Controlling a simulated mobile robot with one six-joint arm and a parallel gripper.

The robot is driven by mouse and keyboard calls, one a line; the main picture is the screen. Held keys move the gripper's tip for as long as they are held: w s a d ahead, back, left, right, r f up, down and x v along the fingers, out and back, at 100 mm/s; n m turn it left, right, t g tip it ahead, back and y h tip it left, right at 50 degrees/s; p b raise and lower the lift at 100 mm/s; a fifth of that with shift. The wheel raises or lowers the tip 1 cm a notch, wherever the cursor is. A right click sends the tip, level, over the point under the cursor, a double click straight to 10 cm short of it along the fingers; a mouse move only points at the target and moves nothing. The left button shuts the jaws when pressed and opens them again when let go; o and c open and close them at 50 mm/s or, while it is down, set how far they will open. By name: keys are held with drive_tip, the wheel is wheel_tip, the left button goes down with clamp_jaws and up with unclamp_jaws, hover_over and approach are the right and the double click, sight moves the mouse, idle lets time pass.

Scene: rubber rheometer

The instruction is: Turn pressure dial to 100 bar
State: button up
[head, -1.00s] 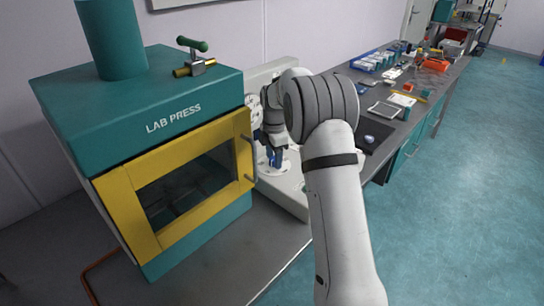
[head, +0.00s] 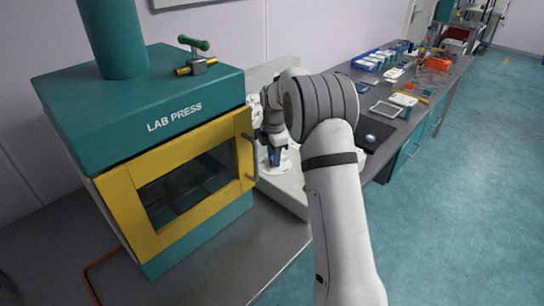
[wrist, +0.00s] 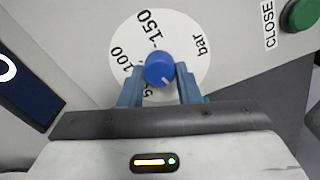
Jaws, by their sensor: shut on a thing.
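The pressure dial is a round white scale (wrist: 186,38) on a grey panel, marked 50, 100, 150 and bar. At its centre is a blue knob (wrist: 158,66). A small pale mark shows on the knob's lower edge, too small to read surely against the scale. My gripper (wrist: 160,76) is shut on the knob, one blue finger on each side. The left finger partly covers the scale near 50 and 100. In the head view my gripper (head: 274,156) is at the white machine right of the press, and my arm hides much of that machine.
A green button (wrist: 302,14) beside the word CLOSE is at the wrist view's upper right. A dark screen (wrist: 24,88) is at its left. The teal lab press (head: 130,105) with a yellow door (head: 122,205) stands close left of my gripper. A bench (head: 425,85) with small items extends behind.

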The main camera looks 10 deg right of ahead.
drive_tip(key=shift+d+m, duration=0.2)
drive_tip(key=shift+m, duration=0.9)
drive_tip(key=m, duration=0.4)
drive_tip(key=shift+d+m, duration=0.1)
drive_tip(key=shift+m, duration=0.2)
drive_tip(key=m, duration=0.3)
drive_tip(key=shift+f, duration=0.1)
drive_tip(key=m, duration=1.1)
drive_tip(key=shift+s+f, duration=0.1)
drive_tip(key=m, duration=0.6)
drive_tip(key=shift+m, duration=0.4)
